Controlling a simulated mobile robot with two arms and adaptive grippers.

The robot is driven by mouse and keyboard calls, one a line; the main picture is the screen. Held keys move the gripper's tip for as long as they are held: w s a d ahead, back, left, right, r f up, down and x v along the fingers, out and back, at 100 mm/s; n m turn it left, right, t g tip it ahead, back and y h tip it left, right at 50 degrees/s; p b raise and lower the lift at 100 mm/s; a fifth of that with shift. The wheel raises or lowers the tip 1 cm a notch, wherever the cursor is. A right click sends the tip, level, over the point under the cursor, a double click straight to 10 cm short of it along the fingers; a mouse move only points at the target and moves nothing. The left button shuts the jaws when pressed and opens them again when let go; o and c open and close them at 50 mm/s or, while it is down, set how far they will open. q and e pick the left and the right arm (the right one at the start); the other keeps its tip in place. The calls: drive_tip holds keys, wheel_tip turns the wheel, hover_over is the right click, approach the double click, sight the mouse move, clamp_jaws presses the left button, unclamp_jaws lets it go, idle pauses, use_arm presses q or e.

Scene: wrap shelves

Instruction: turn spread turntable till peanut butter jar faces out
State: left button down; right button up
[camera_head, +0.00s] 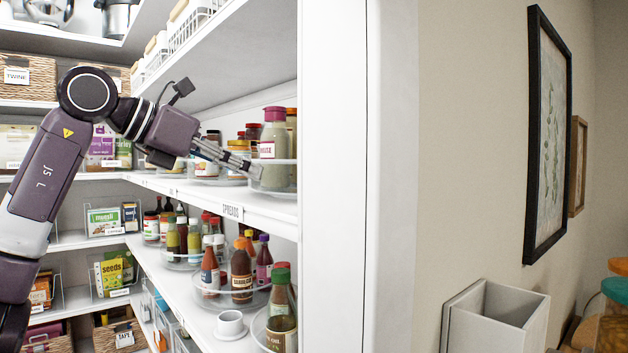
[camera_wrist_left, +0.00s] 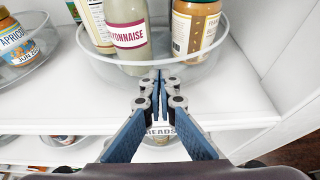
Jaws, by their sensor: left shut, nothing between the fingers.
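The clear spread turntable (camera_head: 275,191) stands on the upper shelf by the white post; its rim also shows in the wrist view (camera_wrist_left: 130,68). A mayonnaise bottle (camera_wrist_left: 128,28) with a pink label faces out at its front. The peanut butter jar (camera_wrist_left: 197,28), tan with a pale label, stands to the right of it on the turntable, its label turned partly aside. My left gripper (camera_head: 256,172) is shut and empty, its tips at the front rim; I cannot tell whether they touch. It also shows in the wrist view (camera_wrist_left: 160,78). My right gripper is out of view.
Another clear turntable with an apricot jar (camera_wrist_left: 15,38) stands to the left on the same shelf. The white post (camera_head: 333,170) closes off the right side. The lower shelf holds sauce bottles (camera_head: 241,275) and a small white cup (camera_head: 230,324). A SPREADS label (camera_head: 232,212) marks the shelf edge.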

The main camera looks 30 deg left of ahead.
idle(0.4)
use_arm(q)
drive_tip(key=shift+w+a+r+p, duration=0.1)
drive_tip(key=shift+w+a+p, duration=0.2)
drive_tip(key=shift+a+p, duration=0.25)
drive_tip(key=shift+w+a, duration=0.2)
drive_tip(key=shift+a, duration=0.3)
drive_tip(key=shift+w+a+p, duration=0.1)
drive_tip(key=shift+a+p, duration=0.05)
drive_tip(key=shift+p, duration=0.25)
drive_tip(key=shift+w+a+p, duration=0.25)
drive_tip(key=shift+a+p, duration=0.15)
drive_tip(key=shift+a, duration=0.1)
drive_tip(key=shift+w+a, duration=0.25)
drive_tip(key=shift+a, duration=0.1)
